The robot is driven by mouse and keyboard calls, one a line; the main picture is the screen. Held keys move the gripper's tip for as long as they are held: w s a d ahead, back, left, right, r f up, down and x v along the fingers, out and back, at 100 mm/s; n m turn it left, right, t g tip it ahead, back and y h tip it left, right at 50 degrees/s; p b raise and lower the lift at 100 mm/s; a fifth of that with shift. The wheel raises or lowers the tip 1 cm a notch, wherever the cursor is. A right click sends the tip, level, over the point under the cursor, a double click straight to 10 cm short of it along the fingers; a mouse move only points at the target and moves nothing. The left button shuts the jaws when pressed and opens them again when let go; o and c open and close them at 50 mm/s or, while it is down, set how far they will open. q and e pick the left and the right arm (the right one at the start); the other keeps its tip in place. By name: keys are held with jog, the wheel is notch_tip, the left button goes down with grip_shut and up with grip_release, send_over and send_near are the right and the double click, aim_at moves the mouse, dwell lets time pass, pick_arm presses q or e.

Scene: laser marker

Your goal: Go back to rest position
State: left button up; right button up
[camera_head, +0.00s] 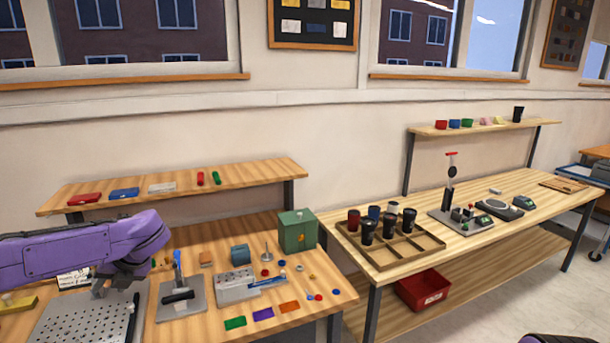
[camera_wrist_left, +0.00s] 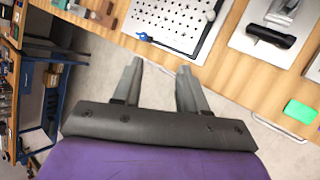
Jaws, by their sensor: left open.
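My purple left arm comes in from the left in the head view, over the left workbench. Its gripper (camera_head: 106,284) is small and partly hidden there, near the perforated metal plate (camera_head: 75,320). In the left wrist view the gripper (camera_wrist_left: 158,66) is open, with two grey fingers apart and nothing between them. The fingers point toward the bench edge, and the perforated plate (camera_wrist_left: 180,22) lies beyond them. My right gripper is not in view; only a dark and purple piece shows at the bottom right of the head view.
The left bench holds a press-like tool (camera_head: 178,290), a green box (camera_head: 297,231) and coloured plates. A raised shelf (camera_head: 250,176) stands behind. The right bench holds a wooden tray (camera_head: 425,242) with dark cups. A red bin (camera_head: 423,289) sits below. Floor shows beneath the gripper.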

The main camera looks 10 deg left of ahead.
pick_arm(q)
jog(key=w+d+f+m+t+y+b, duration=0.15)
jog(key=w+d+f+m+t, duration=0.45)
jog(key=m, duration=0.7)
jog(key=s+d+f+m+t+h+b, duration=0.1)
jog(key=s+d+f+m+h+b, duration=0.15)
jog(key=d+f+m, duration=0.45)
jog(key=s+d+f+m+t+h+b, duration=0.1)
jog(key=s+d+f+m+t, duration=0.3)
jog(key=f, duration=0.6)
jog(key=s+d+f+m+g+h+b, duration=0.1)
jog(key=s+f+m+g, duration=0.3)
jog(key=s+f, duration=0.7)
jog(key=s+d+f+m+g+h+b, duration=0.2)
jog(key=s+f+m+g+b, duration=0.2)
jog(key=s+f+m, duration=0.5)
jog(key=s+f, duration=0.2)
jog(key=s, duration=0.5)
jog(key=shift+s+f, duration=0.25)
jog(key=shift+s, duration=0.05)
